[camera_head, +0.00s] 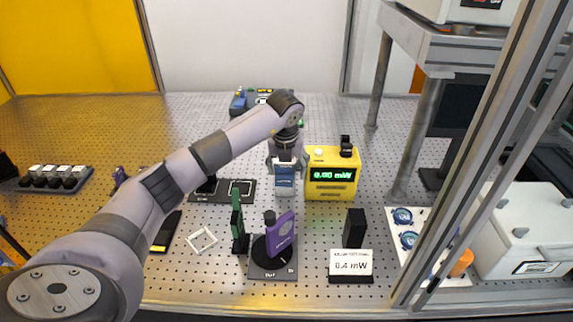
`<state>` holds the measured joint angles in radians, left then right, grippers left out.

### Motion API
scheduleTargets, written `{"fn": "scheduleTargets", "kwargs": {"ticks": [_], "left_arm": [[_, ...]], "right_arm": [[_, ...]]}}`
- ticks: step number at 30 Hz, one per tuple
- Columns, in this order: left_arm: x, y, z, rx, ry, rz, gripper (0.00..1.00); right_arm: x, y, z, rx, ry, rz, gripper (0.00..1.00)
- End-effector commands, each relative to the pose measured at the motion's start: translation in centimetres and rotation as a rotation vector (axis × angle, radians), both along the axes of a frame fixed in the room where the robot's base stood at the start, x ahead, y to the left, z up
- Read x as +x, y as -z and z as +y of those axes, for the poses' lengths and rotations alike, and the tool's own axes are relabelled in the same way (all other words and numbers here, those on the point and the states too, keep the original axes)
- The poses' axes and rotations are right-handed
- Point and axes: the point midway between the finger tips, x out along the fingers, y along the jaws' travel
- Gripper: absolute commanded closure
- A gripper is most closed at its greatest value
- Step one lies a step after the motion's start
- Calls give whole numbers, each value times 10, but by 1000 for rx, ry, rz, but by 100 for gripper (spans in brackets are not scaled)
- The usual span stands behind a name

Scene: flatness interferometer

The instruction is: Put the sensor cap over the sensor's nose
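My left gripper (286,160) points down near the centre, just left of the yellow power meter (331,188). A small blue and white piece (285,178) shows right at its fingertips; whether they grip it is not clear. A purple device (281,234) stands tilted on a dark base plate (273,272), with a short black cylinder (269,217) beside its upper left edge. This may be the sensor, but I cannot tell for sure. I cannot pick out the sensor cap with certainty. My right gripper is not in view.
A green upright plate (237,215) stands left of the purple device. A black block (354,227) stands behind a white reading card (350,262). A metal frame post (485,150) crosses the right side.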

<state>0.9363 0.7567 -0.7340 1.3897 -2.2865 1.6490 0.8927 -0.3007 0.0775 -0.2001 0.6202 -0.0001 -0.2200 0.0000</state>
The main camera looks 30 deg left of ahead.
Motion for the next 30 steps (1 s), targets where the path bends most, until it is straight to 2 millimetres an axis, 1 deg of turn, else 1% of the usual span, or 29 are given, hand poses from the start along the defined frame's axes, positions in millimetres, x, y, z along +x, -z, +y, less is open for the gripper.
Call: {"fn": "scheduleTargets", "kwargs": {"ticks": [1,9,23,30], "left_arm": [[-7,12,2,7,-4,32,42],[-3,5,3,8,-6,13,24],[0,-1,3,7,-6,-3,24],[1,-14,4,7,-8,-9,24]], "right_arm": [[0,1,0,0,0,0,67],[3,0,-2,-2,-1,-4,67],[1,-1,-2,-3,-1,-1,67],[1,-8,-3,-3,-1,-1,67]]}}
